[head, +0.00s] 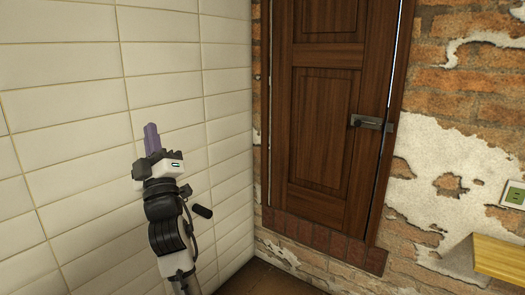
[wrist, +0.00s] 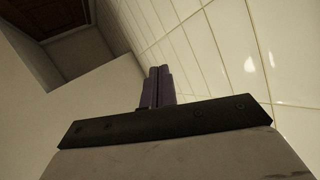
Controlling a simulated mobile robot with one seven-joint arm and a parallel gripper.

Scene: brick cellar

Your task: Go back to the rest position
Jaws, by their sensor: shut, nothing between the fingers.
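My gripper (head: 152,139) stands at the left of the head view, at the end of my raised white and black arm, with its purple fingers pointing up. It is in front of the white tiled wall (head: 60,110). In the wrist view my gripper (wrist: 158,72) shows its two purple fingers side by side, pressed together, with nothing between them. The wrist view looks upward past the fingers.
A brown wooden door (head: 322,125) with a metal latch (head: 370,122) is in the brick wall (head: 460,90) right of my arm. A wooden board edge (head: 500,258) and a green socket (head: 515,195) are at the lower right. A strip of brown floor (head: 265,278) shows below.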

